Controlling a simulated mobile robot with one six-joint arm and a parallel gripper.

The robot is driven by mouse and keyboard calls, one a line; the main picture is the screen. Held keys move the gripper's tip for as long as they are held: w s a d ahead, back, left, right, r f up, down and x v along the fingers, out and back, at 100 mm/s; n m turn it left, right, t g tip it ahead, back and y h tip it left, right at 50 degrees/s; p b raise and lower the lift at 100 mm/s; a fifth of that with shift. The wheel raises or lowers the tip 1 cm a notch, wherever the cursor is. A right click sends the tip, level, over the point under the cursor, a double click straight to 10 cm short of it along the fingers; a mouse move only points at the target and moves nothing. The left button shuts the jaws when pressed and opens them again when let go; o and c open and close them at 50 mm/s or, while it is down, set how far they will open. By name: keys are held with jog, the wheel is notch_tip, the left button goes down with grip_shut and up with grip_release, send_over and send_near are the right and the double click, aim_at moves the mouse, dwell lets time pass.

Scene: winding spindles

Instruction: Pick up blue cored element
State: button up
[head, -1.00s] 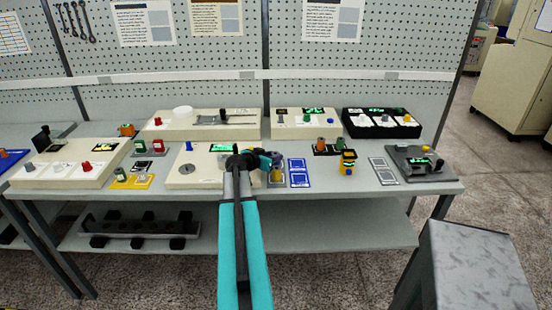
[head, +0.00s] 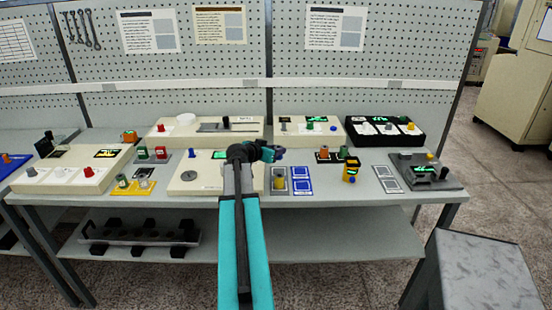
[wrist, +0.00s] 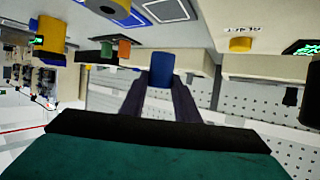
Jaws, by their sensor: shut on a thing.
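The blue cored element (wrist: 161,70) is a small blue cylinder between my two dark fingers in the wrist view. My gripper (wrist: 160,92) is shut on it, with its lower part hidden by the fingers. In the head view my gripper (head: 276,153) is over the bench, behind the blue-framed mats. It appears raised above the bench top. The element shows there only as a small dark blue patch at the fingertips, and its core cannot be made out.
A grey-and-yellow spool (head: 279,182) stands on a grey mat beside blue-framed mats (head: 302,187). To the right are orange (head: 324,152) and green (head: 343,153) elements and a yellow device (head: 351,170). A cream machine (head: 205,184) is at left; a black unit (head: 385,131) is behind.

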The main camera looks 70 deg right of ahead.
jog(key=shift+r+b, duration=0.3)
jog(key=shift+r, duration=1.4)
